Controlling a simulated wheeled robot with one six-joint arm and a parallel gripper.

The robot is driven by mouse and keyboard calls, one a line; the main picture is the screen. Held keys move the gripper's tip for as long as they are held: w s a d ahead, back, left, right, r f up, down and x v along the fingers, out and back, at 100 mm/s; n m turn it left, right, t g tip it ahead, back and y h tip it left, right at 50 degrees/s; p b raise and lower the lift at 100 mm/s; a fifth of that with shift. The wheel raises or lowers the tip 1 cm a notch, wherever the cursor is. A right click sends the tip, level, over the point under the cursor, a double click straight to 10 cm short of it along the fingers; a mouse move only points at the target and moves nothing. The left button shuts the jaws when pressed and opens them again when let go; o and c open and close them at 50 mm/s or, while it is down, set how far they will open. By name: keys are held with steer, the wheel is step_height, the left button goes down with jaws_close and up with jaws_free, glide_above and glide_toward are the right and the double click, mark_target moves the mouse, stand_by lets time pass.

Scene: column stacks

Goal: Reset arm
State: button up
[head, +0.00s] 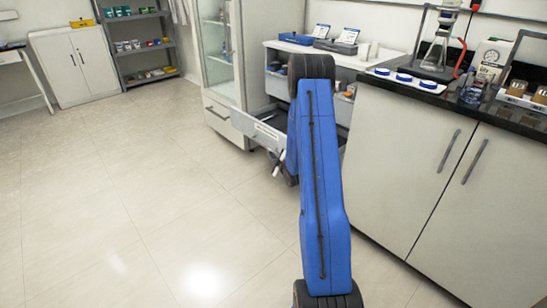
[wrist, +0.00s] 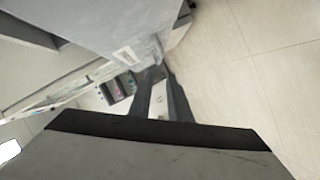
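My blue arm (head: 320,185) stands raised in the middle of the head view. Its forearm and dark joints hide most of my gripper, and only small dark parts show behind it near the open drawer. In the wrist view my gripper (wrist: 161,72) appears as two dark fingers reaching away from a dark bar. A pale gap shows between them near the base, but their tips are unclear. I see no object between them. The pulled-out drawer (head: 258,127) of the white cabinet is just behind and left of my arm; contact with it cannot be told.
A glass-door cabinet (head: 218,50) stands left of the drawer. A dark-topped counter (head: 440,98) on the right carries glassware and blue-and-white dishes. A grey shelf (head: 127,25) and a white cupboard (head: 75,70) stand at the back left. The floor (head: 110,200) on the left is clear.

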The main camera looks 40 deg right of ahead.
stand_by(0.4)
steer(key=s+a+r+m+g, duration=0.1)
steer(key=s+a+r+g, duration=0.1)
steer(key=s+a+r, duration=0.4)
steer(key=s+a+r+m+g+y, duration=0.1)
steer(key=s+a+r+m, duration=0.1)
steer(key=a+r, duration=0.65)
steer(key=s+a+r+m+g, duration=0.15)
steer(key=s+a+r, duration=0.35)
steer(key=r, duration=0.5)
steer(key=s+a+r+m+g+y, duration=0.1)
steer(key=s+a, duration=0.5)
steer(key=s, duration=0.6)
steer(key=s+a+r+m+g+y, duration=0.1)
steer(key=s+a, duration=0.5)
steer(key=s, duration=0.6)
steer(key=s+a+r+m+g, duration=0.2)
steer(key=s+a, duration=0.4)
steer(key=s, duration=0.6)
steer(key=shift+a+r+g+y, duration=0.3)
steer(key=shift+r+g+y, duration=0.1)
steer(key=shift+r+g, duration=0.5)
steer(key=shift+f, duration=0.1)
